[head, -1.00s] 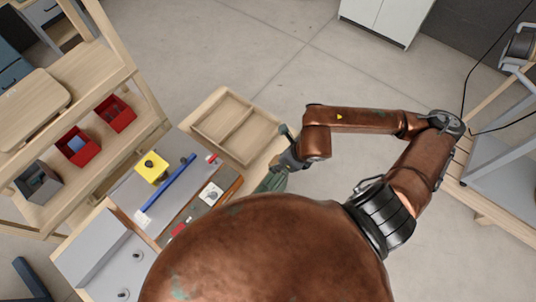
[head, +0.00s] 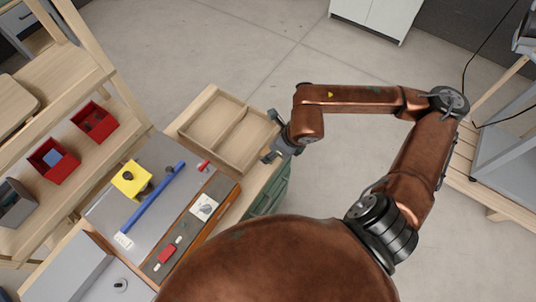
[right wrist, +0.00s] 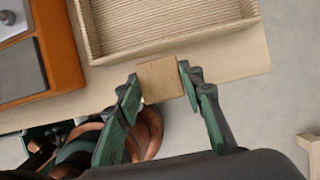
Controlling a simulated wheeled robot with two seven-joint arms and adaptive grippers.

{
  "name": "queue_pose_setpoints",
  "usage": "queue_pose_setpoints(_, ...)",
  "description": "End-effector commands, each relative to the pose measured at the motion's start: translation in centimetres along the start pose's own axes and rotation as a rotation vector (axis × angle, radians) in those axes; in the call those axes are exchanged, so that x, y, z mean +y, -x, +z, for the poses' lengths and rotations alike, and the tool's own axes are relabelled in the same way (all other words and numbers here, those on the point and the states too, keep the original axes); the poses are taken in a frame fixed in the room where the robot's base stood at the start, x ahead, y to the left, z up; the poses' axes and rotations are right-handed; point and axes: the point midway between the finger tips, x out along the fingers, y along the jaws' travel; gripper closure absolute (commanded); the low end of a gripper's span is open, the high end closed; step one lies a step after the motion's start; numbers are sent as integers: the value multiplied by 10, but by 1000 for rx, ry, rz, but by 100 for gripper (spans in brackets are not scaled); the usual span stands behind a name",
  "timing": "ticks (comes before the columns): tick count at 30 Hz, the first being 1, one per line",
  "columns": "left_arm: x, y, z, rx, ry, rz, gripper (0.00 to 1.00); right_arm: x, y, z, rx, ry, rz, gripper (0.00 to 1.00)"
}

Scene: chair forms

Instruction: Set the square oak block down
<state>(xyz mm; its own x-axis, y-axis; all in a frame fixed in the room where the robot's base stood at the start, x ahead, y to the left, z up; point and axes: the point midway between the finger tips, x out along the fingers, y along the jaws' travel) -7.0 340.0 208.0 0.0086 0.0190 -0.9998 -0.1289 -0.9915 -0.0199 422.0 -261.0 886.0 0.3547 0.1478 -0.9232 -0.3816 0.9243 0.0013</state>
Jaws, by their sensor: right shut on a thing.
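The square oak block (right wrist: 160,79) is between the fingertips of my right gripper (right wrist: 159,82) in the right wrist view. It looks like a small, plain light-brown cube. My right gripper is shut on it, and it also shows in the head view (head: 270,148), at the right side of the wooden tray. In the wrist view the block overlaps the bare bench-top strip just outside the tray's near wall. I cannot tell whether it touches the wood. My left gripper is not in view.
The two-compartment wooden tray (head: 228,129) lies at the bench's far end. A grey board carries a yellow block (head: 131,181) and a blue bar (head: 152,198). Red bins (head: 94,122) stand on the left shelf. A bare bench strip (right wrist: 235,62) lies beside the tray.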

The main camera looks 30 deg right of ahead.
Motion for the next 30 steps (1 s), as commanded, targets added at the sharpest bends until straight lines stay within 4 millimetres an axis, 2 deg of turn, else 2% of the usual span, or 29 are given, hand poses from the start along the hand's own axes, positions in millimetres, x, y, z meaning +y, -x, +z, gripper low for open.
queue_pose_setpoints(8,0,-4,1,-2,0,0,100,-8,-21,5,1,-1,0,89)
queue_pose_setpoints(14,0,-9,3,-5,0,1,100,-8,-47,-7,2,1,0,89)
queue_pose_setpoints(25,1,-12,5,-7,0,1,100,-8,-51,-9,0,1,0,89)
queue_pose_setpoints(26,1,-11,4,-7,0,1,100,-8,-50,-8,0,1,-1,63)
queue_pose_setpoints(30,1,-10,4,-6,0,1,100,-8,-50,-8,0,1,-1,53)
